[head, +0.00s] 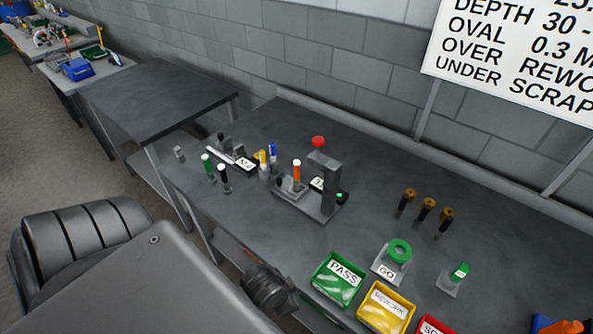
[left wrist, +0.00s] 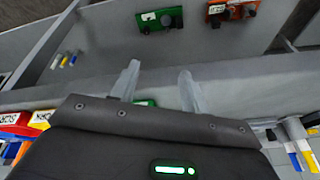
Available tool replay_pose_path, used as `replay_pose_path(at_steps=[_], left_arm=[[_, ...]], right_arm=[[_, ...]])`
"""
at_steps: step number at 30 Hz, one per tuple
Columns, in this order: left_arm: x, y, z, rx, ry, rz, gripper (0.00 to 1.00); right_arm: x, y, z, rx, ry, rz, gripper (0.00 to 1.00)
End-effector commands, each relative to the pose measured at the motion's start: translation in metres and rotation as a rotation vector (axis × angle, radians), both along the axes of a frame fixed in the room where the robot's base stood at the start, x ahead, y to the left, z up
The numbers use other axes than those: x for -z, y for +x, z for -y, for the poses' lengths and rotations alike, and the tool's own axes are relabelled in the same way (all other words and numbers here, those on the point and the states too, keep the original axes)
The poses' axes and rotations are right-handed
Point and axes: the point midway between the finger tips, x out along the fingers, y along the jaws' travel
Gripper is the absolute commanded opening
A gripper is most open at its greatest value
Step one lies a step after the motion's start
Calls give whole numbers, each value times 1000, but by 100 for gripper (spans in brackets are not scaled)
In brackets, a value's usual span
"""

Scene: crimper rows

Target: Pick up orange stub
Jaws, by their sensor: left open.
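The orange stub (head: 297,173) stands upright with a pale top, in a small grey fixture (head: 290,188) on the bench, just left of a press with a red knob (head: 318,142). In the left wrist view my left gripper (left wrist: 157,88) is open, with two pale fingers apart and nothing seen between them. In the head view only a dark end part of my left arm shows, low at the bench's front edge and well below the stub; its fingers are not clear there. I cannot make out the orange stub in the left wrist view. My right gripper is not in view.
A green stub (head: 206,165) and a black stub (head: 223,178) stand left of the fixture. Green PASS (head: 325,283) and yellow (head: 374,317) bins line the front edge. Several brown-topped dark pins (head: 425,212) and a green ring gauge (head: 398,251) stand right. Bare bench lies behind the press.

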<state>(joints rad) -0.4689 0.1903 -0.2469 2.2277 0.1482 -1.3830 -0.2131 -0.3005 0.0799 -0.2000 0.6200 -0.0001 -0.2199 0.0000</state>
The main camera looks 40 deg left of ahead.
Motion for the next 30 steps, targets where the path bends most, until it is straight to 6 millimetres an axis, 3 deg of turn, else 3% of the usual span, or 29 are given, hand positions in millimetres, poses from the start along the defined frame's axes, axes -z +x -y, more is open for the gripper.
replay_pose_path(at_steps=[1,4,11,17,23,27,30], left_arm=[[-27,0,0,17,0,15,46],[-67,9,4,114,21,60,46],[-78,49,10,423,153,165,46],[-81,92,5,731,366,253,46],[-93,153,-32,1147,811,294,46],[-111,191,-78,1411,1205,203,46],[-126,209,-113,1538,1443,85,46]], right_arm=[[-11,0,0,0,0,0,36],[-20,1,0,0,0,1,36],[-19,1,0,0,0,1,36],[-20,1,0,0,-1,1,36],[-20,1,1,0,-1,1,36],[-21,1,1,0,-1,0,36],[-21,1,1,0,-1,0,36]])
